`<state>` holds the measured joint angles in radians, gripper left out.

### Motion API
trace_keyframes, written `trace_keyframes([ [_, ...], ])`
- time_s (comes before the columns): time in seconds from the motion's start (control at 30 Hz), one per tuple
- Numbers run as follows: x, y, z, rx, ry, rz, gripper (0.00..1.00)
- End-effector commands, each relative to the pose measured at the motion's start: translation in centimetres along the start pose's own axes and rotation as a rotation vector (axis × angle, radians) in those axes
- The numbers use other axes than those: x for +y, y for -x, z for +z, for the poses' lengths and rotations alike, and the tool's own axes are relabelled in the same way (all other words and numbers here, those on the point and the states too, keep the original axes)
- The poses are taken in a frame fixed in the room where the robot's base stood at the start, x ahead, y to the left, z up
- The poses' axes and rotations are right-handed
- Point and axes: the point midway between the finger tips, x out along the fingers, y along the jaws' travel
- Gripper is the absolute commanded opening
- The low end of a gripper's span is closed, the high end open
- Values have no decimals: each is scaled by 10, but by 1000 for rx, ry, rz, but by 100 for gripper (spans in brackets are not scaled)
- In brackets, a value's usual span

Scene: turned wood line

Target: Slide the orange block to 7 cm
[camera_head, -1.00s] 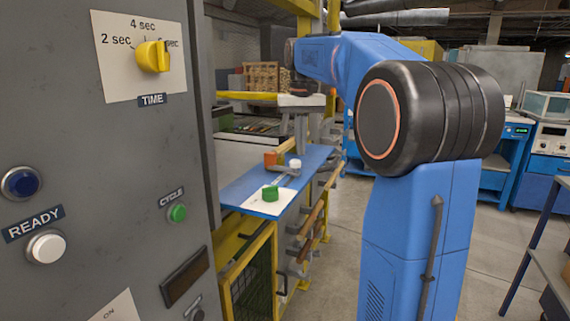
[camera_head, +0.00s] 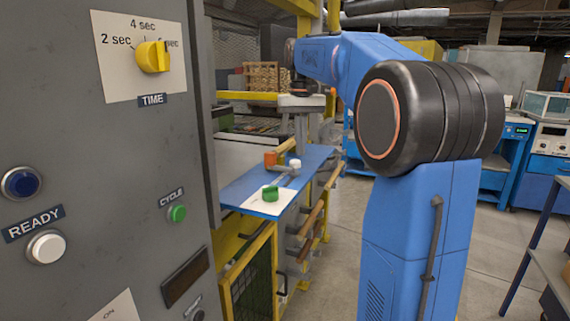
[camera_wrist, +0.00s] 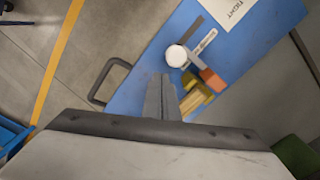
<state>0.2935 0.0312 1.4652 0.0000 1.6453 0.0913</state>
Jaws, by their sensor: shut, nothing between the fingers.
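The orange block (camera_head: 270,158) is on the blue table (camera_head: 236,186), toward its far part. In the wrist view the orange block (camera_wrist: 212,80) lies right of my fingertips, at the end of a grey strip (camera_wrist: 194,60). A white strip with dark marks (camera_wrist: 205,42), like a scale, lies beside it; its numbers are unreadable. My gripper (camera_head: 300,150) points down over the table and is shut and empty. In the wrist view its fingertips (camera_wrist: 160,78) appear left of the orange block, apart from it.
A white round piece (camera_wrist: 176,56) sits near the strip, and a wooden piece (camera_wrist: 194,101) and a yellowish block (camera_wrist: 190,82) lie close by. A grey control cabinet (camera_head: 120,180) stands at left. A handle (camera_wrist: 105,82) projects from the table edge.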

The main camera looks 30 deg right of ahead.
Motion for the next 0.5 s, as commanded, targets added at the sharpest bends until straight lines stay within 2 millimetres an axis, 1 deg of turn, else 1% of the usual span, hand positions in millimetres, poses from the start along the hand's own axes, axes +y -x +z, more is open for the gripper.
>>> trace_keyframes([
  [0.5,0,-12,0,0,0,0,0],
])
